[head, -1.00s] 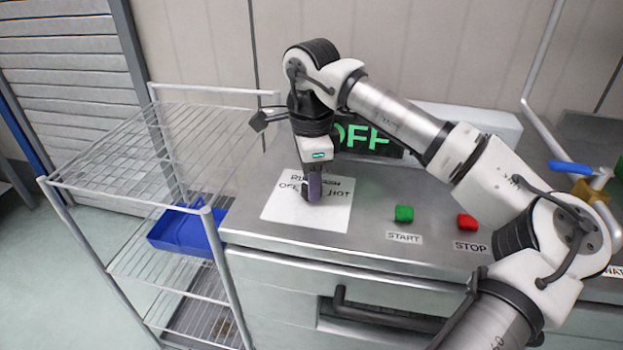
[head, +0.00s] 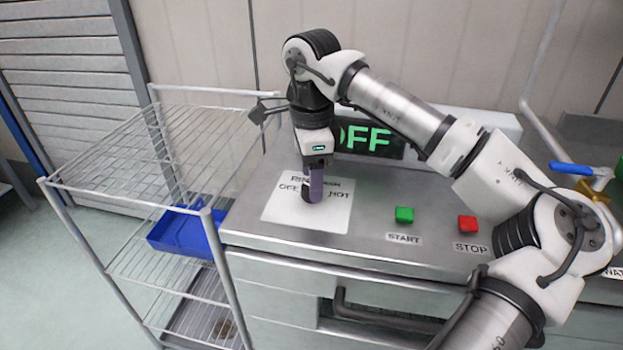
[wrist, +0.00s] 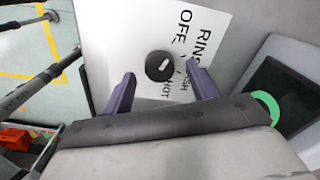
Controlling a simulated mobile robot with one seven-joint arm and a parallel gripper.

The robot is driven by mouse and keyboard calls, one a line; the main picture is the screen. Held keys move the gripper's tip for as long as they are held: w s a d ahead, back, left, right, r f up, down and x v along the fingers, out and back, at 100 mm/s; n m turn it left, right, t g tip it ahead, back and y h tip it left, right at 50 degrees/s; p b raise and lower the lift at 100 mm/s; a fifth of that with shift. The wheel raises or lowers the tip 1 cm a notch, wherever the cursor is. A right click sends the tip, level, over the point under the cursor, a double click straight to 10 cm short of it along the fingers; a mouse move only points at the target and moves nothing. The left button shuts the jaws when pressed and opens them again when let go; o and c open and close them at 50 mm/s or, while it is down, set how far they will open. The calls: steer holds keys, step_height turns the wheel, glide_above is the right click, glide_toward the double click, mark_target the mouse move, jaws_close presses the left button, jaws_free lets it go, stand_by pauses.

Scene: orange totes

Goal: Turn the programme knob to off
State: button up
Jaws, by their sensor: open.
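The round black programme knob (wrist: 157,68) sits on a white label plate (wrist: 225,30) with a short white mark on its face. In the wrist view the mark slants to the upper right, roughly toward the RINSE side. The plate carries the words OFF, RINSE, WASH and HOT, partly hidden by knob and fingers. My gripper (wrist: 160,72) is open, with its purple fingers on either side of the knob and visible gaps. In the head view my gripper (head: 313,200) points down over the plate (head: 335,215). The display (head: 370,138) shows green OFF, partly covered by my arm.
The green START button (head: 404,214) and red STOP button (head: 467,224) are to the right on the steel top. A wire rack (head: 130,160) with a blue tray (head: 185,232) stands left. A blue-handled valve (head: 575,169) is at far right. A door handle (head: 385,312) sits below.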

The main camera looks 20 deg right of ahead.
step_height(320, 180, up, 12)
steer(key=shift+r, duration=0.2)
stand_by(0.5)
